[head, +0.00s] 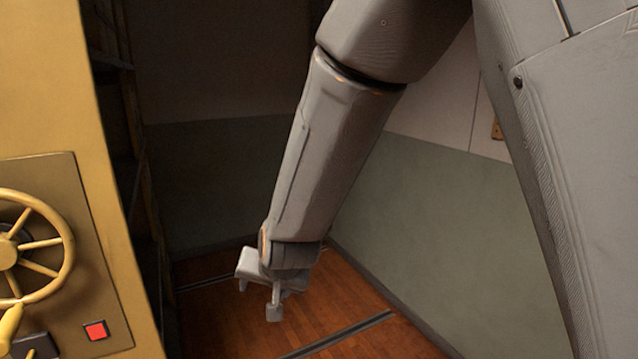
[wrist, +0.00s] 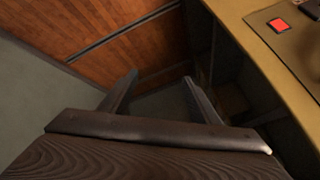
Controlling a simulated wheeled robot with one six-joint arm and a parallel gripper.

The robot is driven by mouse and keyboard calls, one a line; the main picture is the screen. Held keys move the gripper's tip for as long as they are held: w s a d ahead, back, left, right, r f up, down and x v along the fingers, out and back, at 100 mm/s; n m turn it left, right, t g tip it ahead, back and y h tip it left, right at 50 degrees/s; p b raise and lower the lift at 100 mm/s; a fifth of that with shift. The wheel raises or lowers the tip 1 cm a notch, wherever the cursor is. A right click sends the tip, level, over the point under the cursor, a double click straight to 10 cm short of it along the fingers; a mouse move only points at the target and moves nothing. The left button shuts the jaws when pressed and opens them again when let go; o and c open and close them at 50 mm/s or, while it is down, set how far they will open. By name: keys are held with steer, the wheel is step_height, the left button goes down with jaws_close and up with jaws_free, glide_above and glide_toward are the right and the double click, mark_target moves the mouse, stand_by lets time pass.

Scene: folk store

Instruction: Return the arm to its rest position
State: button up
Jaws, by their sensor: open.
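My arm hangs down from the top of the head view, bent at an elbow, with its grey forearm slanting to the lower left. My gripper (head: 258,300) is at its end, above the wooden floor (head: 225,325), and holds nothing. In the wrist view, my gripper (wrist: 160,85) shows two dark fingers spread apart, with nothing between them but the floor and wall beyond.
A yellow cabinet (head: 110,180) stands at the left, with a yellow handwheel (head: 62,272) and a red button (head: 96,330). The button also shows in the wrist view (wrist: 278,25). Dark shelves (head: 118,120) stand behind it. A green-and-white wall (head: 440,200) is at the right.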

steer(key=s+d+g+h, duration=0.1)
steer(key=s+d+g, duration=0.15)
steer(key=d, duration=0.65)
steer(key=s+d+g+h, duration=0.1)
steer(key=s+d, duration=0.2)
steer(key=d, duration=0.6)
steer(key=s+d+g+h, duration=0.2)
steer(key=s+d+g, duration=0.1)
steer(key=s+d, duration=0.9)
steer(key=shift+d+r+n, duration=0.25)
steer(key=shift+d+n, duration=0.05)
steer(key=shift+d, duration=0.8)
